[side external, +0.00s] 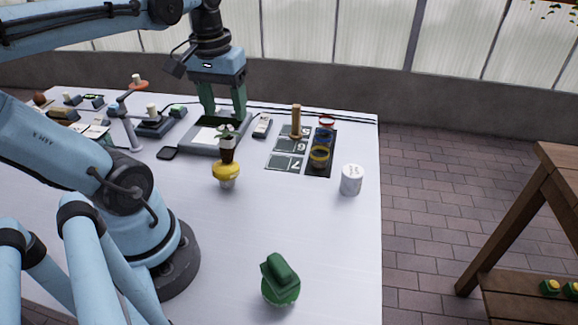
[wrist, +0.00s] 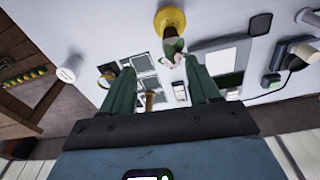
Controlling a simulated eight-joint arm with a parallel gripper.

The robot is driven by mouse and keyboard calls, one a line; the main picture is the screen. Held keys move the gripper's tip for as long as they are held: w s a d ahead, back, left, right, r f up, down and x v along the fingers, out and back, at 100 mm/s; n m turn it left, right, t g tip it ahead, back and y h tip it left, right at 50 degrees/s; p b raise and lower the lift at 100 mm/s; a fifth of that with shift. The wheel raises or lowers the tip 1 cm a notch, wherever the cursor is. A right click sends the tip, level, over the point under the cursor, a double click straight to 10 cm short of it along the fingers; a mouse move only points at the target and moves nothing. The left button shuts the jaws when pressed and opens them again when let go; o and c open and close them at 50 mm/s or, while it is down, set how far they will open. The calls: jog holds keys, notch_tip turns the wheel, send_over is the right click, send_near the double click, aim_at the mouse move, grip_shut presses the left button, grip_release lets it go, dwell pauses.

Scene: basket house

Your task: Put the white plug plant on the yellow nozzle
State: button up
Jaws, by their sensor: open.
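The plug plant (side external: 227,154) has a dark brown plug, green leaves and a white part near the top. It stands upright on top of the yellow nozzle (side external: 226,171), appearing to touch it; how deep it sits cannot be told. My gripper (side external: 223,115) is open and points down, behind and above the plant in the side view. Its two green fingers are apart with nothing held between them; it also shows in the wrist view (wrist: 158,66).
A grey tray (side external: 192,148) lies under and behind my gripper. To the right are a numbered mat (side external: 287,163) with coloured rings, a wooden peg (side external: 296,121) and a white can (side external: 351,180). A green object (side external: 280,280) stands in front. The front middle of the table is mostly clear.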

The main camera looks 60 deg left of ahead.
jog(key=w+d+f+m+t, duration=0.4)
jog(key=w+d+m+t, duration=0.2)
jog(key=d, duration=0.5)
jog(key=shift+w+d+m, duration=0.3)
jog(key=shift+w+m, duration=0.45)
jog(key=shift+m, duration=0.15)
jog(key=shift+o, duration=0.5)
jog(key=shift+o, duration=0.5)
jog(key=shift+f, duration=0.1)
